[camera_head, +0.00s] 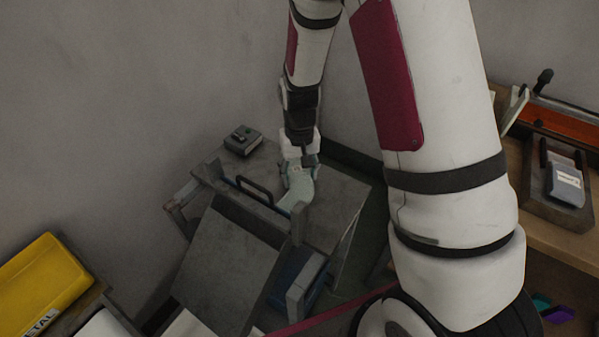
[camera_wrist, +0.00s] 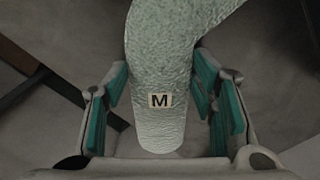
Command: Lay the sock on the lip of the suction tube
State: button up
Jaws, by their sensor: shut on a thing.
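The sock (camera_head: 298,190) is pale green and hangs from my gripper (camera_head: 302,158) over the grey bench. Its lower end bends to the left and reaches the top of a grey upright post (camera_head: 298,226); I cannot tell whether they touch, or whether this post is the suction tube. My gripper is shut on the sock. No tube lip can be made out in the wrist view.
A grey bench (camera_head: 345,190) carries a black handle (camera_head: 256,189) and a sloping grey panel (camera_head: 225,262). A small control box (camera_head: 242,140) stands at its back left.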

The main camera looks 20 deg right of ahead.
aim_at(300, 178)
jog(key=o, duration=1)
jog(key=shift+f, duration=0.15)
notch_tip(300, 178, up, 12)
jog(key=s+r+t, duration=0.2)
jog(key=s+r, duration=1)
jog(key=r, duration=0.2)
jog(key=shift+n+t, duration=0.8)
jog(key=s+r, duration=0.1)
jog(key=s, duration=0.3)
jog(key=s+r, duration=0.1)
jog(key=s, duration=0.3)
jog(key=s+r, duration=0.1)
jog(key=s, duration=0.4)
jog(key=shift+s+d+p, duration=0.1)
jog(key=shift+d+p, duration=0.05)
jog(key=shift+p, duration=0.15)
